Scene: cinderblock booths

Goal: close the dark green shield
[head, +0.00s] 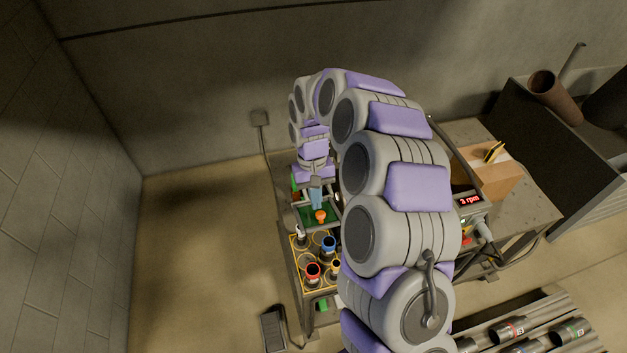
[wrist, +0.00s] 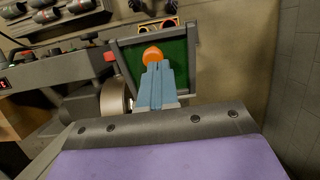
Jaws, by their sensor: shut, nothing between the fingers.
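The dark green shield (head: 306,216) is a flat panel in a grey frame, at the bench's left end in the head view. In the wrist view the shield (wrist: 178,62) fills the upper middle. An orange knob (head: 320,216) stands on it; the knob also shows in the wrist view (wrist: 152,53). My gripper (head: 316,196) has blue fingers, shut and empty. In the wrist view my gripper (wrist: 157,68) points at the knob, its tips overlapping the knob's lower edge; I cannot tell whether they touch. My arm hides part of the bench behind the shield.
A pale wheel (wrist: 115,98) is beside the shield in the wrist view. A yellow-edged rack (head: 318,262) with colored cylinders stands in front of it. A machine with a red display (head: 470,200) and a cardboard box (head: 488,178) are to the right. The floor at left is clear.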

